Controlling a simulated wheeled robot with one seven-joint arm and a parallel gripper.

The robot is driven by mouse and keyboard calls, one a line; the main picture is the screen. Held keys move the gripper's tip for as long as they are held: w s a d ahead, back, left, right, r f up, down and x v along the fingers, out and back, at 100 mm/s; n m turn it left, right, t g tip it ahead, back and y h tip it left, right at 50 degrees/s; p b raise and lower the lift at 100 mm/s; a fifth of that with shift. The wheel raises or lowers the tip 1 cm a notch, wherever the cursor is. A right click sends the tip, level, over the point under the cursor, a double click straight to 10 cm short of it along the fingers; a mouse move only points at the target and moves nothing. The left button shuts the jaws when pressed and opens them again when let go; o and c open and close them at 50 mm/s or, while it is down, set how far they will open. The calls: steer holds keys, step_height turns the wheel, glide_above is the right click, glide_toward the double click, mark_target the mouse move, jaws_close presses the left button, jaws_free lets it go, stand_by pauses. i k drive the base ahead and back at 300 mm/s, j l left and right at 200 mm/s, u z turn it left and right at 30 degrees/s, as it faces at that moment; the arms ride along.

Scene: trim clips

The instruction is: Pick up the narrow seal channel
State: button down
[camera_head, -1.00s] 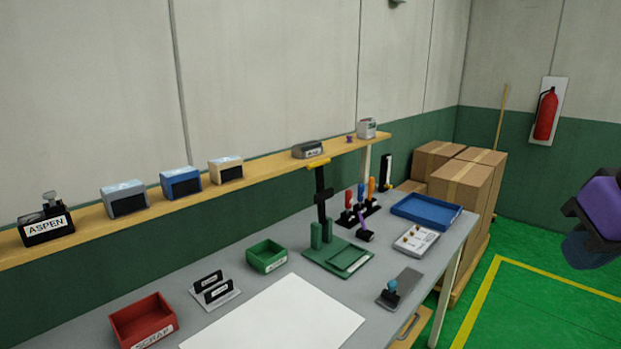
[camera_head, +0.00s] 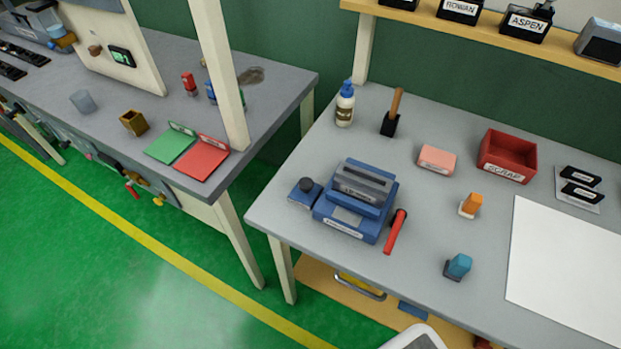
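I cannot make out a narrow seal channel for certain in this view. On the right bench (camera_head: 420,230) lie a small orange-topped piece (camera_head: 471,205) on a pale base and a small teal piece (camera_head: 458,266) on a dark base. A white plate (camera_head: 580,203) with two black labelled pieces on it is at the right edge. My gripper is not in view.
A red scrap bin (camera_head: 508,156), pink block (camera_head: 437,159) and pump bottle (camera_head: 345,104) stand behind. Left is another bench (camera_head: 240,85), with green floor (camera_head: 150,285) in front.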

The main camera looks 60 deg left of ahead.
mark_target(367, 186)
steer(key=k+u, duration=0.1)
steer(key=u, duration=1.65)
